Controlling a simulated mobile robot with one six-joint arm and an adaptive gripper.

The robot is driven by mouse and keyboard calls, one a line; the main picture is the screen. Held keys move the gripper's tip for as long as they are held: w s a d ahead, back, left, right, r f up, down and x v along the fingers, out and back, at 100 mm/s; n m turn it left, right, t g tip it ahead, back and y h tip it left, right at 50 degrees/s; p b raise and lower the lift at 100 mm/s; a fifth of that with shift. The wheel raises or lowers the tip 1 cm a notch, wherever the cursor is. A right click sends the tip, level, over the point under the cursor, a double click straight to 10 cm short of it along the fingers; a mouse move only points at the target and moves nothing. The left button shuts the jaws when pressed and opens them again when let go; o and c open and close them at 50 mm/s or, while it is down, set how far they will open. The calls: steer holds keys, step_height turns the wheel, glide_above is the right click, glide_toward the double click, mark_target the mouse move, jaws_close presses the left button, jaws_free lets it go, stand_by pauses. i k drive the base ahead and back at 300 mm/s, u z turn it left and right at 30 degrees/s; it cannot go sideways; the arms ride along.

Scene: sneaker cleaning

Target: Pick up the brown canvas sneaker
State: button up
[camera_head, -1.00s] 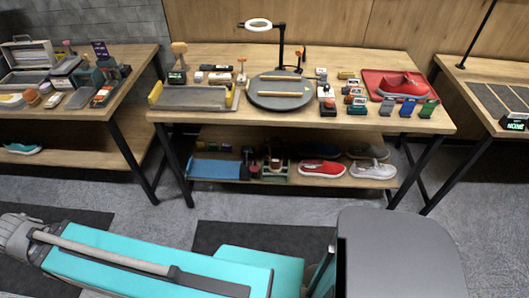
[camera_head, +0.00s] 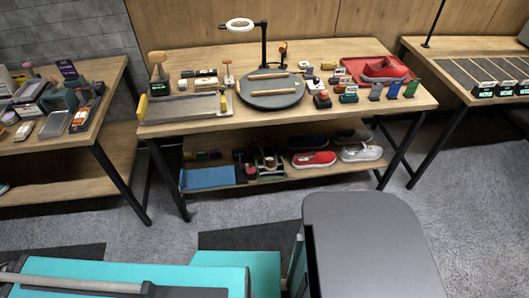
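No sneaker in view is clearly brown. On the lower shelf (camera_head: 235,200) of the middle workbench stand a red sneaker (camera_head: 314,160) and a light grey sneaker (camera_head: 360,153). Two darker shoes sit behind them, one behind the red sneaker (camera_head: 307,142) and one behind the grey sneaker (camera_head: 353,136); their colour is hard to tell. Another red shoe (camera_head: 383,68) lies on a red tray (camera_head: 352,66) on the benchtop. My gripper is not in view; only turquoise and grey parts of my own body show along the bottom.
The middle benchtop holds a ring lamp (camera_head: 240,25), a round dark turntable (camera_head: 270,97), a grey tray (camera_head: 185,108) and several small items. A blue mat (camera_head: 207,177) lies on the shelf's left. Side benches stand left and right. Open grey floor (camera_head: 450,200) lies at right.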

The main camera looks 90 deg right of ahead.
mark_target(266, 144)
steer(key=u, duration=0.05)
steer(key=i, duration=0.1)
steer(key=z, duration=2.3)
